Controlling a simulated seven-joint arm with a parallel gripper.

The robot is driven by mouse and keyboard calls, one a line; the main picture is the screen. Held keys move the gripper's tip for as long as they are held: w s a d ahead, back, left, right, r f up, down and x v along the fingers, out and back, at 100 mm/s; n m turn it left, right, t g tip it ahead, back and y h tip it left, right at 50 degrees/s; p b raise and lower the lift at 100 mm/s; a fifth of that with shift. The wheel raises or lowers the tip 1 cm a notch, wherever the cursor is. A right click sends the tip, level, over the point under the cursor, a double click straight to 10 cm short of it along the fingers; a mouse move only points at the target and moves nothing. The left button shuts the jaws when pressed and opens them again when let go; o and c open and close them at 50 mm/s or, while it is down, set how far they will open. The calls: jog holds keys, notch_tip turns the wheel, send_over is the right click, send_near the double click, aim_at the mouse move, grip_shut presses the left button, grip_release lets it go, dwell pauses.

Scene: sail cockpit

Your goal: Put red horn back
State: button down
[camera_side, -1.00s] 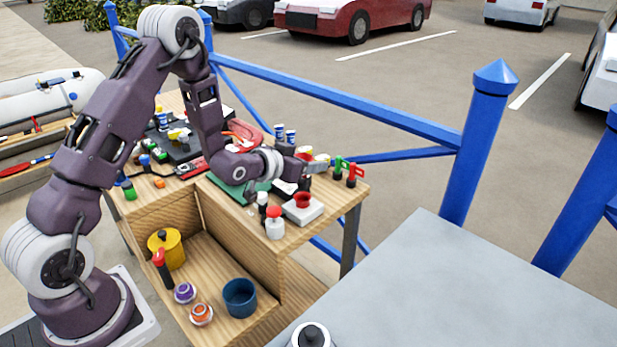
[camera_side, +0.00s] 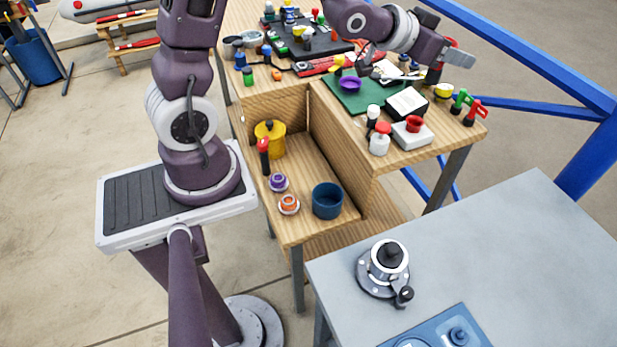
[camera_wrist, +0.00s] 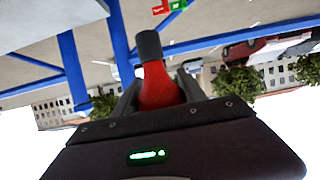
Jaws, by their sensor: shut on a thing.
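My gripper (camera_side: 452,57) is shut on the red horn (camera_wrist: 158,88), raised over the far right part of the wooden table (camera_side: 455,138). In the wrist view the horn has a wide red part between my fingers and a dark cylindrical end. In the side view its red part (camera_side: 449,42) shows above my gripper and its dark end (camera_side: 434,74) below. My fingers hide part of it. Whether the dark end touches anything below is unclear.
A blue railing (camera_side: 530,60) runs behind.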

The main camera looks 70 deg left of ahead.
jog(key=w+a+f+n+g+y, duration=0.1)
jog(key=a+f+n+y, duration=0.15)
jog(key=a, duration=0.45)
jog(key=w+a+f+n+g+y, duration=0.1)
jog(key=a+f+n+y, duration=0.2)
jog(key=a, duration=0.5)
jog(key=s+a+f+n+g+y, duration=0.2)
jog(key=s+a+f+n+y, duration=0.15)
jog(key=a, duration=0.35)
jog(key=s+a+f+n+g+y, duration=0.2)
jog(key=s+a, duration=0.3)
jog(key=a, duration=0.1)
jog(key=s+d+f+n+g+y, duration=0.1)
jog(key=s+d+f+n+g, duration=0.15)
jog(key=s+f, duration=0.5)
jog(key=s+d+f+n+g+y, duration=0.1)
jog(key=s+d+f, duration=0.35)
jog(key=f, duration=1.25)
jog(key=s+f, duration=0.1)
jog(key=f, duration=0.3)
jog(key=shift+d+f, duration=0.1)
jog(key=shift+f, duration=0.1)
